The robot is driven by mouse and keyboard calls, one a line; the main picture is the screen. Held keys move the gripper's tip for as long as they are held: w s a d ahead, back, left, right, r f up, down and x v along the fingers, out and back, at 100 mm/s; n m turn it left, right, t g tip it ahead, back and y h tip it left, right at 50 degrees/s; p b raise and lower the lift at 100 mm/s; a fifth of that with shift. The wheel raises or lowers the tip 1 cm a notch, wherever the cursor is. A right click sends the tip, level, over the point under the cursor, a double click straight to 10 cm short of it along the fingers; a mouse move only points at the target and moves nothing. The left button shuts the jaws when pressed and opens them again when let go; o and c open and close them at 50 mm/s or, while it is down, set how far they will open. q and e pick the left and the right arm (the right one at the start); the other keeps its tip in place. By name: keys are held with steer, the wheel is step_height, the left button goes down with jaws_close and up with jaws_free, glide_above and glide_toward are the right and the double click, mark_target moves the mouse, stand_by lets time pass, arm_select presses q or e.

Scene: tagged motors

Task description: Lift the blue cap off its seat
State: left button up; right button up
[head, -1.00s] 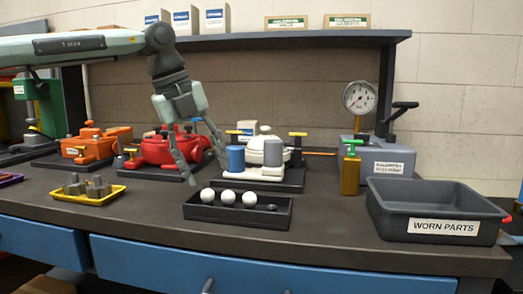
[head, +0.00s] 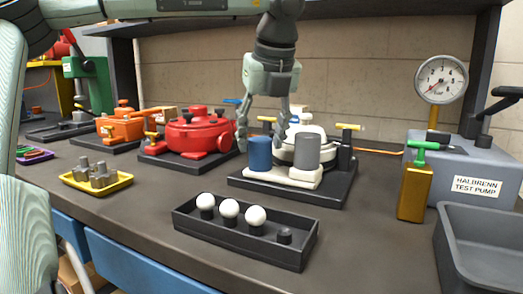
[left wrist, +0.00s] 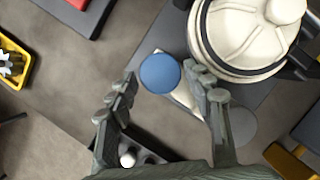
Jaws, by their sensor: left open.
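The blue cap (head: 259,153) is an upright blue cylinder on a cream base at the front left of the white motor (head: 302,143). In the left wrist view its round blue top (left wrist: 160,73) shows from above, just beyond and between my fingertips. My left gripper (head: 264,140) is open, pointing down at the cap from behind and above. In the left wrist view its two fingers (left wrist: 164,82) stand on either side of the cap with gaps. I cannot tell its exact height over the cap. A grey cylinder (head: 306,151) stands close to the cap's right. My right gripper is not in view.
A black tray (head: 262,245) with three white balls on posts lies in front. A red motor (head: 198,134) stands to the left, a yellow tray (head: 120,182) of metal parts further left.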

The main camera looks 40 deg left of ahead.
arm_select(q)
steer(key=shift+x, duration=1.3)
steer(key=shift+w, duration=0.1)
steer(key=c, duration=0.9)
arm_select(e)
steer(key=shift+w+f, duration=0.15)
arm_select(q)
steer(key=shift+r, duration=0.2)
steer(key=shift+r, duration=0.65)
step_height(320, 180, up, 3)
steer(key=shift+f, duration=0.25)
steer(key=s+a+r+p, duration=0.2)
steer(key=s+a+r, duration=0.1)
steer(key=r, duration=0.3)
steer(key=s+a+r+p, duration=0.2)
steer(key=s+a+r, duration=0.1)
steer(key=s+r, duration=0.3)
steer(key=shift+s+a+r, duration=0.3)
steer(key=shift+r, duration=0.15)
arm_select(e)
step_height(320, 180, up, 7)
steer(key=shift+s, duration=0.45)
